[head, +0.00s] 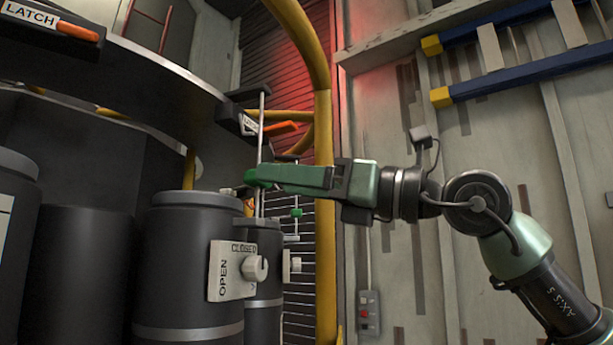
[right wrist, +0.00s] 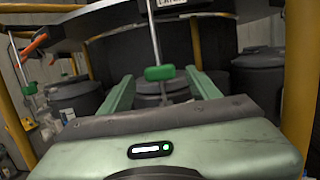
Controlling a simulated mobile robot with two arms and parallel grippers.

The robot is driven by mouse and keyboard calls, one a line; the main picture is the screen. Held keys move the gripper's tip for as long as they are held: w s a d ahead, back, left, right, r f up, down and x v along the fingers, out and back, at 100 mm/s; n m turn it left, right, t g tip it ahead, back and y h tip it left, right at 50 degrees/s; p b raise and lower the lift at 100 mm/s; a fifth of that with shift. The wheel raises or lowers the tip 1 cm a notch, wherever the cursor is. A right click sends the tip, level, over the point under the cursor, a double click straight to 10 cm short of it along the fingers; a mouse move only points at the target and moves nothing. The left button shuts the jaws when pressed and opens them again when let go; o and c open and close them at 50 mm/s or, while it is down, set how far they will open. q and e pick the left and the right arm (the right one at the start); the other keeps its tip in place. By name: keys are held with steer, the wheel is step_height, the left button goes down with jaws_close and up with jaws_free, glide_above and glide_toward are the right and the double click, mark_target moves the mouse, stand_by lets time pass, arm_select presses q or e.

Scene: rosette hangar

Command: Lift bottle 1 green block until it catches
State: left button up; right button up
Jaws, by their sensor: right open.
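A bright green block (head: 256,178) sits on a thin upright metal rod (head: 262,125). In the right wrist view the block (right wrist: 160,73) is between the two fingertips, with a gap on each side. My right gripper (head: 272,176) comes in level from the right and is open at the block. In the head view the gripper's side partly hides the block and rod. A dark bottle (head: 180,265) with an OPEN/CLOSED valve plate (head: 232,271) stands below. I cannot read which bottle is number 1. My left gripper is not in view.
A second green block (head: 297,213) hangs on another rod farther back. A dark curved rack rim (head: 150,70) carries latch labels and orange handles (head: 281,128). A yellow post (head: 325,200) stands behind the gripper. More dark bottles (right wrist: 258,75) stand around.

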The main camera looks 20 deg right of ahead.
steer(key=p+x, duration=0.1)
steer(key=x, duration=0.2)
steer(key=shift+w+a, duration=0.2)
steer(key=shift+a, duration=0.05)
steer(key=shift+r, duration=0.1)
jaws_close()
